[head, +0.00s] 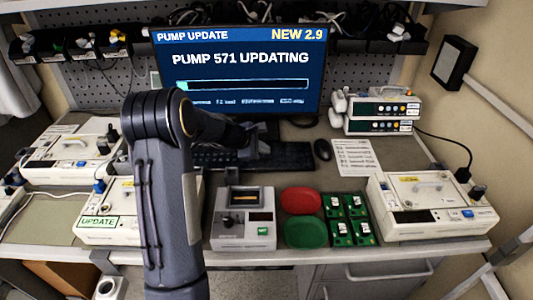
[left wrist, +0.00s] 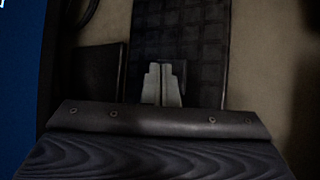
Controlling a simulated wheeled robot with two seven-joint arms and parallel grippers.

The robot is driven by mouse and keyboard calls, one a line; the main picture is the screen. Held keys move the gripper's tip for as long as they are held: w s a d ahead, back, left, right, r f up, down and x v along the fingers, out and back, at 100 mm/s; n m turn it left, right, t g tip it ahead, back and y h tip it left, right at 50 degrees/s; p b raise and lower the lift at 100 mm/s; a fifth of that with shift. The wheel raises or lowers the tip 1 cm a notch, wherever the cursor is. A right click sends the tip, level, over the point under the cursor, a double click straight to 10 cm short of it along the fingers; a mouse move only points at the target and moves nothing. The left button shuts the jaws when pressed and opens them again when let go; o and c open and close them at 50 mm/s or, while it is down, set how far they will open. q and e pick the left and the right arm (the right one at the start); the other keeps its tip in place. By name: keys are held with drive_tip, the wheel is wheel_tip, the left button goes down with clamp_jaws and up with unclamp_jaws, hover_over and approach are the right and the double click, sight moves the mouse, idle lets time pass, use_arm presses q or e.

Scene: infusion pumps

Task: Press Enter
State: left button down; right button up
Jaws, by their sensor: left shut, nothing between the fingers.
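The black keyboard (head: 290,157) lies on the bench below the monitor, partly hidden by my left arm. In the left wrist view the keyboard (left wrist: 185,35) shows dark square keys; no key labels are legible, so I cannot pick out Enter. My left gripper (head: 250,152) is over the keyboard, and in the left wrist view its fingertips (left wrist: 162,68) are shut together with nothing between them. I cannot tell whether they touch a key. The monitor (head: 240,75) reads "PUMP 571 UPDATING" with a bar filled only at its left end. My right gripper is not in view.
A mouse (head: 322,149) and a printed sheet (head: 356,157) lie right of the keyboard. White pumps stand left and right, one (head: 432,205) at the right. A small device (head: 243,217), red (head: 301,200) and green (head: 305,232) pads and green boards (head: 349,217) fill the front.

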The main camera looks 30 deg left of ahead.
sight(264, 155)
use_arm(q)
drive_tip(key=shift+r+p, duration=0.3)
drive_tip(key=shift+r, duration=0.25)
wheel_tip(264, 155, up, 5)
drive_tip(key=p, duration=0.4)
drive_tip(key=shift+r, duration=0.1)
